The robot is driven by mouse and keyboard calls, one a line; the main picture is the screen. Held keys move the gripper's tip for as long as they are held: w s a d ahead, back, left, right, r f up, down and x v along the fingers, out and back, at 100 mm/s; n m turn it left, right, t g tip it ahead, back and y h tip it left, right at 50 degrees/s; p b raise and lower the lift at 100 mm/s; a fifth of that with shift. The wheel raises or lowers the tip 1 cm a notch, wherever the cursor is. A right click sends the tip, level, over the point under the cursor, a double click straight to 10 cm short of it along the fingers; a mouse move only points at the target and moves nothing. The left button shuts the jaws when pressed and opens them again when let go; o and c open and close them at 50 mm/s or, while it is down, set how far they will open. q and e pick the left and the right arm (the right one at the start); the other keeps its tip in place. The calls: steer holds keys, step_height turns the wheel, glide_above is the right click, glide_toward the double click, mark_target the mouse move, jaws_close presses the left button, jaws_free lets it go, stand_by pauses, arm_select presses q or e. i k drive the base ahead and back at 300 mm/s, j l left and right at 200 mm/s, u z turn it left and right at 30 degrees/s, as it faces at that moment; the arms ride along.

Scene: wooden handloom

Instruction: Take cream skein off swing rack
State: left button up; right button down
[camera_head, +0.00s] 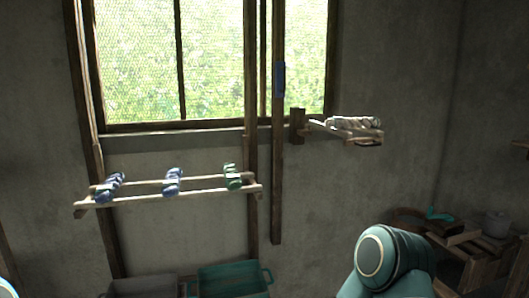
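The cream skein (352,122) lies across the top of the swing rack (372,136). The rack is a small wooden frame that sticks out from a wooden block (297,126) on the wall, to the right of the window. The skein looks like a twisted bundle of several pale strands. No gripper shows at the skein or the rack. A rounded teal link of my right arm shows at the bottom right, below the rack. A sliver of my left arm shows at the bottom left corner. Neither gripper is in view.
A pale two-rail rack (150,197) with blue and green skeins hangs below the window on the left. A vertical wooden post (278,180) stands left of the swing rack. A teal crate (233,281) and a grey crate (143,287) sit low. Wooden crates (478,250) stand at right.

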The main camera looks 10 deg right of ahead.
mark_target(336, 121)
steer(key=i+l, duration=0.1)
steer(key=l, duration=0.3)
steer(key=i+l+z, duration=0.15)
steer(key=l, duration=0.25)
steer(key=i+l, duration=0.1)
steer(key=l, duration=0.25)
steer(key=i+l+z, duration=0.15)
steer(key=l, duration=0.25)
